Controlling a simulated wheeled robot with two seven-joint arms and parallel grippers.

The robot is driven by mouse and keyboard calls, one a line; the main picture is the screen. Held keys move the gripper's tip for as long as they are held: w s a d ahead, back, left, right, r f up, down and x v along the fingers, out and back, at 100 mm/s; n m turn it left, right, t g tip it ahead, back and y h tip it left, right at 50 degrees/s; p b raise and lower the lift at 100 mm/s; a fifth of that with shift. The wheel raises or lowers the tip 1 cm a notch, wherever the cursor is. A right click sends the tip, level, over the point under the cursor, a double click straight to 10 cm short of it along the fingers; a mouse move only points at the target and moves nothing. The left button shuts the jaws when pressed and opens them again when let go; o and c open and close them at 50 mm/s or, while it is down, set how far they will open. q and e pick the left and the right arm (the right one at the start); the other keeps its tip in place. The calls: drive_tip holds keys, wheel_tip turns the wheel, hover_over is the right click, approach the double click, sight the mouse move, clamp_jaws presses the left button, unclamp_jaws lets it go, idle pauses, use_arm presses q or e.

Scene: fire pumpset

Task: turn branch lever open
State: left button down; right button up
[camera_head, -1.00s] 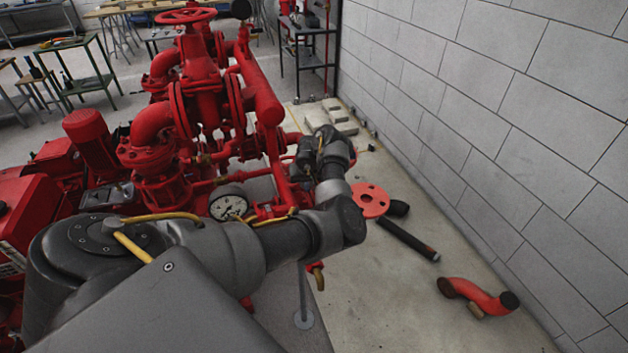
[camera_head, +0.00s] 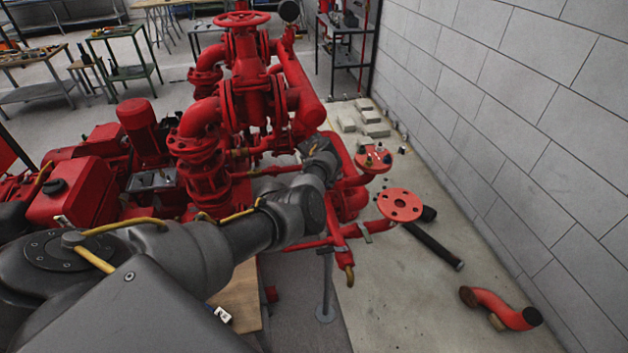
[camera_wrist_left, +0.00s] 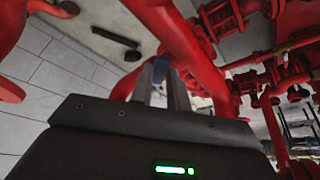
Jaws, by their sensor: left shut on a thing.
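My left gripper (camera_wrist_left: 163,72) is shut on a small blue piece (camera_wrist_left: 160,68), which shows between its fingertips beside a thick red pipe in the left wrist view. The piece looks like a lever handle, but most of it is hidden by the fingers. In the head view my left wrist (camera_head: 320,160) reaches in among the red branch pipes of the pumpset (camera_head: 250,110), and the fingertips are hidden there. I cannot tell the lever's angle. My right gripper is not in view.
A red flange (camera_head: 400,205) stands out right of my left arm. A black pipe (camera_head: 435,245) and a red bent pipe (camera_head: 500,308) lie on the floor. A grey block wall (camera_head: 510,120) bounds the right. Workbenches stand at the back.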

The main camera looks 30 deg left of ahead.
use_arm(q)
drive_tip(key=shift+a+m+h, duration=0.3)
drive_tip(key=shift+a+m, duration=0.1)
drive_tip(key=shift+m, duration=0.3)
drive_tip(key=shift+p, duration=0.3)
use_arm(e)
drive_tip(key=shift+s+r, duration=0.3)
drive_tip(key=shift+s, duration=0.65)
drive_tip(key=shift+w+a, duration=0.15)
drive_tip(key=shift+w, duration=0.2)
use_arm(q)
drive_tip(key=c, duration=1.3)
unclamp_jaws()
drive_tip(key=shift+a, duration=0.1)
drive_tip(key=shift+c, duration=0.2)
drive_tip(key=shift+r, duration=0.1)
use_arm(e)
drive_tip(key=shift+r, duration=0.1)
use_arm(q)
drive_tip(key=shift+r, duration=0.25)
drive_tip(key=d+p+v, duration=0.1)
drive_tip(key=v, duration=0.9)
drive_tip(key=shift+a, duration=0.5)
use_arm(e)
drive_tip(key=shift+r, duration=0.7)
use_arm(q)
drive_tip(key=shift+s+p, duration=0.1)
drive_tip(key=shift+p, duration=0.2)
